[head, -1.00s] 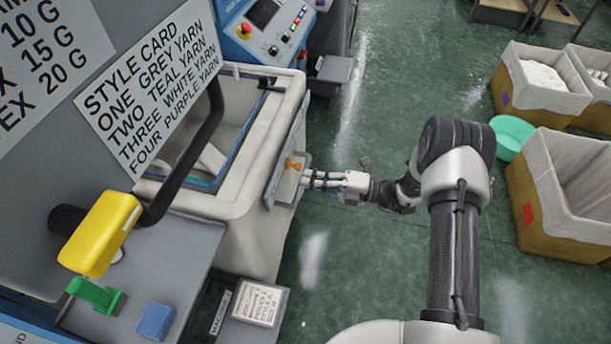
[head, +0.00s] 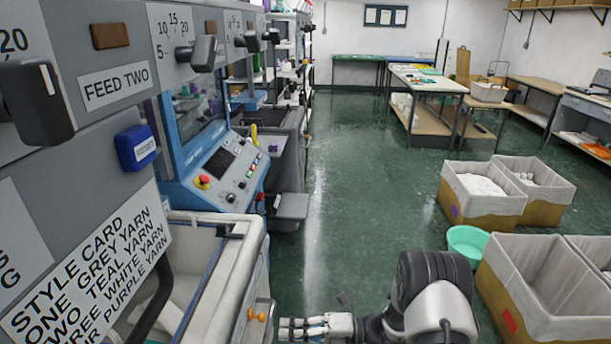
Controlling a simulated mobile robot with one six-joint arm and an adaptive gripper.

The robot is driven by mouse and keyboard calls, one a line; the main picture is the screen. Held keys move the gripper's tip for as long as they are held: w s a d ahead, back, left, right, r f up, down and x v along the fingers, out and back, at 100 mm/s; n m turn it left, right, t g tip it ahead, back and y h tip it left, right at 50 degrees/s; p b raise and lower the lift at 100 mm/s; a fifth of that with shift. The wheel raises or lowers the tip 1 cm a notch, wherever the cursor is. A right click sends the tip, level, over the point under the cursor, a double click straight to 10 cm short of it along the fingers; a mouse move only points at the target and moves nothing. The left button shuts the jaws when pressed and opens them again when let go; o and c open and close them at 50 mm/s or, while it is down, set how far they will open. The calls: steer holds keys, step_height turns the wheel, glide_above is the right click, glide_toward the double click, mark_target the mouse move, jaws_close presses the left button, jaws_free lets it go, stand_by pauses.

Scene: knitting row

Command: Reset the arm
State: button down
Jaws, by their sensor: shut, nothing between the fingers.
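My gripper (head: 303,328) shows at the bottom of the head view, its fingers pointing left and shut with nothing between them. It is just right of an orange knob (head: 257,315) on the side of the cream-rimmed bin. I cannot tell whether the fingertips touch anything there. My arm runs from the gripper to the lower right, and the lower part of it is cut off by the frame.
The cream-rimmed bin (head: 238,262) and the blue machine panel (head: 225,170) stand on the left. Fabric-lined crates (head: 480,212) and a teal bowl (head: 468,243) stand on the right. The green floor (head: 365,190) between them is clear.

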steer(key=s+d+r+n+g+h, duration=0.2)
steer(key=s+r+n+h, duration=0.3)
steer(key=r+n, duration=0.4)
steer(key=s+d+r+n+g+h, duration=0.1)
steer(key=s+r+n+g+h, duration=0.15)
steer(key=s+r+n, duration=0.55)
steer(key=s+d+r+n+t+h, duration=0.4)
steer(key=s+d+n+h, duration=0.1)
steer(key=n, duration=0.4)
steer(key=s+d+r+n+t+h, duration=0.4)
steer(key=s+d+n+h, duration=0.1)
steer(key=s+d+n, duration=0.3)
steer(key=shift+d+n+t, duration=0.35)
steer(key=shift+d+n, duration=0.35)
steer(key=shift+d, duration=0.55)
